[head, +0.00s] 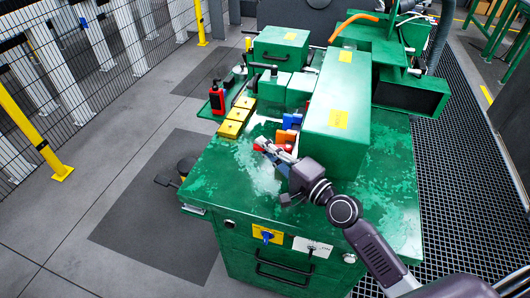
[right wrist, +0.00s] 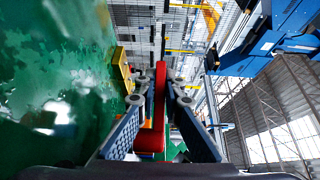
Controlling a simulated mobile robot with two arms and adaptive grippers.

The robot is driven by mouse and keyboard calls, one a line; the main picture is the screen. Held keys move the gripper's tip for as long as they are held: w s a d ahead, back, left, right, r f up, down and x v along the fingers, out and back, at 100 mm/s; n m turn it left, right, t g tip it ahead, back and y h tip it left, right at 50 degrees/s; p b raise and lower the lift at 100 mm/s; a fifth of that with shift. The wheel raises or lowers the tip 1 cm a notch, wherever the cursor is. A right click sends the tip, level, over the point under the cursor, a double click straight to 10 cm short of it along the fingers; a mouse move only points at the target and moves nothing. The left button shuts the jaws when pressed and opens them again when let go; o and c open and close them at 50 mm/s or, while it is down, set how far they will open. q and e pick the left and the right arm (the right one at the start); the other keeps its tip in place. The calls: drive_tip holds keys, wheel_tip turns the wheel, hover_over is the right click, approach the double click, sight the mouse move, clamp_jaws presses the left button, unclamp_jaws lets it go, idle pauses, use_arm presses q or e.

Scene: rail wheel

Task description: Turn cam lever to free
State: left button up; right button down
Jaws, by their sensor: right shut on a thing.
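My right gripper (head: 267,146) reaches over the green machine top from the right. Its fingers are shut on a red lever (right wrist: 153,125), which stands lengthwise between the two pads in the right wrist view. A bit of red shows at the fingertips in the head view, beside the long green housing. The lever's base and pivot are hidden, so I cannot tell its exact angle. My left gripper is not in view.
The long green housing (head: 334,110) stands close behind the gripper. Blue and orange blocks (head: 290,122) sit next to it. Yellow blocks (head: 236,118) line the left edge, with a red bottle (head: 217,97) beyond. The front of the green top (head: 235,180) is clear.

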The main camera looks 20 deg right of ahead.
idle(0.3)
drive_tip(key=c, duration=2)
unclamp_jaws()
drive_tip(key=shift+c, duration=0.2)
drive_tip(key=v, duration=1.2)
drive_tip(key=shift+d, duration=0.15)
drive_tip(key=shift+c, duration=0.4)
